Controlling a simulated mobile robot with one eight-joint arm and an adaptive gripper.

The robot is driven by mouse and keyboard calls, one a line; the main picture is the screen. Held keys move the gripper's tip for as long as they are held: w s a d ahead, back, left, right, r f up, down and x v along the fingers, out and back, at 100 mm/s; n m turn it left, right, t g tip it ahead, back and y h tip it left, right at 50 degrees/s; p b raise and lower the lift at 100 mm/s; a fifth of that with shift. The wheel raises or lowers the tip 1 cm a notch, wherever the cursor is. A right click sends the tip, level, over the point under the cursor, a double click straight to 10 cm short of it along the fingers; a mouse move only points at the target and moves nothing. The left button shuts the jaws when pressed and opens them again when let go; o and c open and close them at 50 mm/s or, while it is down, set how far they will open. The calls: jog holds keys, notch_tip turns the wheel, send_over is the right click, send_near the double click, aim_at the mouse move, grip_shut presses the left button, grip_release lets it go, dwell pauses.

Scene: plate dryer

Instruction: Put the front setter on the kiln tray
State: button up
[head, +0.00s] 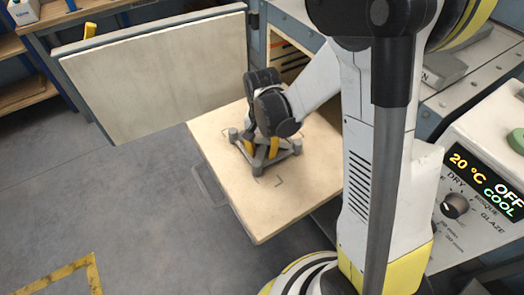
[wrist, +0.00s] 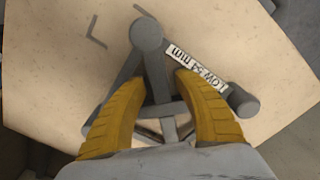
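A grey setter (head: 280,156), a frame of bars with round posts, stands on the pale kiln tray (head: 222,165). Its bars also show in the wrist view (wrist: 163,92), with a white printed label on one bar. My gripper (head: 260,148) reaches down over the setter, its yellow fingers on either side of a middle bar. In the wrist view my gripper (wrist: 162,77) has its fingertips apart, with the bar between them. I cannot tell whether they touch it. My wrist hides part of the setter.
The open kiln door (head: 150,75) stands at the left of the tray. The kiln opening (head: 288,58) with slots lies behind my arm. A control panel (head: 475,190) reads 20 °C, OFF and COOL. Dark corner marks (head: 267,182) show on the tray. The floor at left is clear.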

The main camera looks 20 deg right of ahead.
notch_tip(320, 180, up, 11)
jog(key=p, duration=0.5)
notch_tip(320, 180, up, 10)
jog(key=n+t, duration=0.3)
send_over(262, 151)
jog(key=s, duration=0.6)
jog(key=s+r+n+t, duration=0.3)
jog(key=s+t, duration=0.1)
jog(key=s, duration=0.2)
jog(key=shift+r+n, duration=0.2)
jog(key=shift+n, duration=0.2)
